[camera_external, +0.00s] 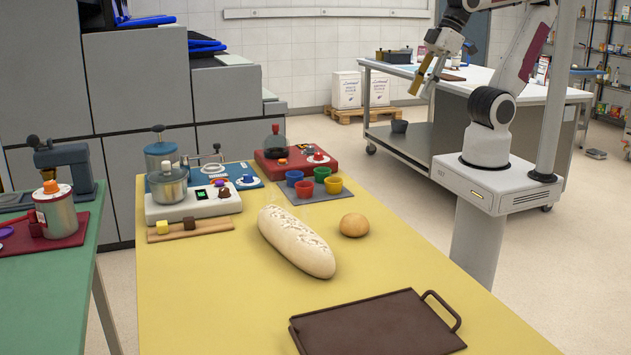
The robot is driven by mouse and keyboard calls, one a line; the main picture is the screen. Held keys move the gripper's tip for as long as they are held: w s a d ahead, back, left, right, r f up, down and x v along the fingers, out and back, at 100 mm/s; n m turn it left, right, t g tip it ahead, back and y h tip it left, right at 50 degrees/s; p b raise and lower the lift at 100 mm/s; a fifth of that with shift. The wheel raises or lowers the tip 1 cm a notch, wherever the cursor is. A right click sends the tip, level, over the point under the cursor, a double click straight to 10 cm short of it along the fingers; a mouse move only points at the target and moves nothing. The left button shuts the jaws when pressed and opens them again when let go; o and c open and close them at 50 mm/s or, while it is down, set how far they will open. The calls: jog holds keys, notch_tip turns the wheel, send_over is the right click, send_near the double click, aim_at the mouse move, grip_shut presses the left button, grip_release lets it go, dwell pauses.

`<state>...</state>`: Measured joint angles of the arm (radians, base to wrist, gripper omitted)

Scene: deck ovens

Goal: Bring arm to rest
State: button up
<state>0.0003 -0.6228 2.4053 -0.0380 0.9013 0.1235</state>
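My gripper (419,93) is at the upper right, raised well above the floor between the yellow table and the steel work table behind. It points down and a little left. The gripper touches nothing that I can see.
On the yellow table are a long floured loaf (297,241), a round bun (354,225), a brown tray (375,325) and coloured cups (333,184). A small cooker unit (195,203) stands at the back left. The steel work table (480,95) stands behind my arm.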

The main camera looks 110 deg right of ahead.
jog(key=shift+s+a+f+n, duration=0.15)
jog(key=shift+s+f+n, duration=0.05)
jog(key=shift+s, duration=0.35)
jog(key=shift+s+a+f+n, duration=0.1)
jog(key=shift+s+f+n, duration=0.15)
jog(key=shift+s, duration=0.3)
jog(key=shift+s+a+f+n, duration=0.15)
jog(key=shift+s+f, duration=0.05)
jog(key=shift+s, duration=0.35)
jog(key=o, duration=1.8)
jog(key=shift+c, duration=0.2)
jog(key=w+d+m+h, duration=0.1)
jog(key=w+d+m, duration=0.6)
jog(key=d+m, duration=0.2)
jog(key=w+d+m+g, duration=0.1)
jog(key=w+d+m, duration=0.6)
jog(key=d, duration=0.5)
jog(key=shift+w+d+r+m+h, duration=0.15)
jog(key=shift+r+m+h, duration=0.3)
jog(key=shift+m, duration=0.75)
jog(key=shift+f, duration=0.15)
